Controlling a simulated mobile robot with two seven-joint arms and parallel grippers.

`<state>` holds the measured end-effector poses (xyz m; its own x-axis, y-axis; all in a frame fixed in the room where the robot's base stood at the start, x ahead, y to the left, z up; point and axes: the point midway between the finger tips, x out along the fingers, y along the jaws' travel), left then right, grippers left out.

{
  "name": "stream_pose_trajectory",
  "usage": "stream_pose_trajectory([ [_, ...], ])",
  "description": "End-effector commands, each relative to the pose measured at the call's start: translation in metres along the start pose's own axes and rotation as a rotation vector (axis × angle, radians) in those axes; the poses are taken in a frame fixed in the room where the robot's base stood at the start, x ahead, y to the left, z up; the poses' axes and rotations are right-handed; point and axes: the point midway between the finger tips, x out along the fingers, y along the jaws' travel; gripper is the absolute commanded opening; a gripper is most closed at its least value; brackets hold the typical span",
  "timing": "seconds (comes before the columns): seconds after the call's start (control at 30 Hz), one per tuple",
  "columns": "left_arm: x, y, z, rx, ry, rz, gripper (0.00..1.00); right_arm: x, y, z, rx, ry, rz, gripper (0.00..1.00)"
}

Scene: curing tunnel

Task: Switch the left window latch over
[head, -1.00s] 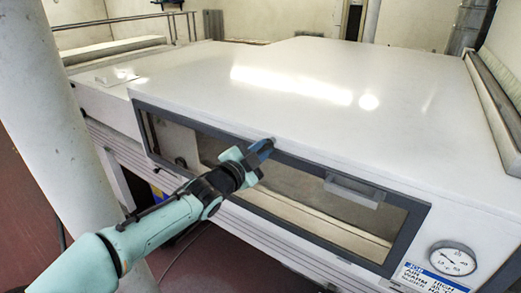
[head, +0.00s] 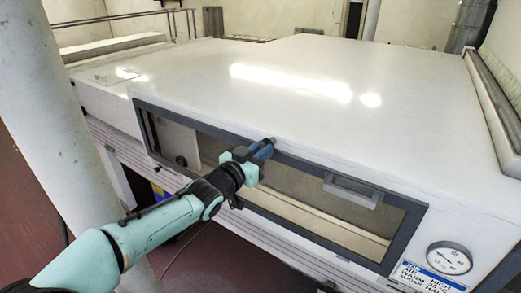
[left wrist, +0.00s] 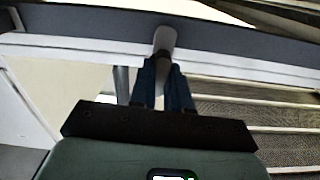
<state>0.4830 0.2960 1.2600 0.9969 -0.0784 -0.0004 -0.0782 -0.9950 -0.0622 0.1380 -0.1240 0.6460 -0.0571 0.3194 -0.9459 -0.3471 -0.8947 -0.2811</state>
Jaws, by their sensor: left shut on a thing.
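The left window latch (left wrist: 165,40) is a small pale grey lever with a rounded end, on the dark upper window frame in the left wrist view. My left gripper (left wrist: 168,72) is shut on its lower end, one blue finger on each side. In the head view my left gripper (head: 265,147) is at the middle of the window's top frame (head: 310,160). It hides most of the latch there. My right gripper is in neither view.
A grey bar handle (head: 352,191) sticks out from the window to the right of my gripper. A round gauge (head: 449,258) is at the lower right, above a blue-and-white label (head: 428,277). A white pillar (head: 55,110) stands at the left. The oven's white top (head: 260,65) is clear.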

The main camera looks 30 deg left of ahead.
Motion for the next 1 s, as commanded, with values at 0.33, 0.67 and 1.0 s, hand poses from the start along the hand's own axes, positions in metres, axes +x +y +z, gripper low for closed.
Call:
stream_pose_trajectory([
  [0.33,0.0,-0.0001,-0.0015,-0.077,0.004,0.0,0.0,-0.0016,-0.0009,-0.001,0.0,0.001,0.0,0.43],
  [0.67,-0.0001,-0.0002,-0.0016,-0.082,0.004,0.0,0.0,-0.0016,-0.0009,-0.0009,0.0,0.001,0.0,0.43],
  [1.0,0.0,-0.0001,-0.0008,-0.079,0.002,0.0,0.43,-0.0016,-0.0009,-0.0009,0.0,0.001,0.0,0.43],
])
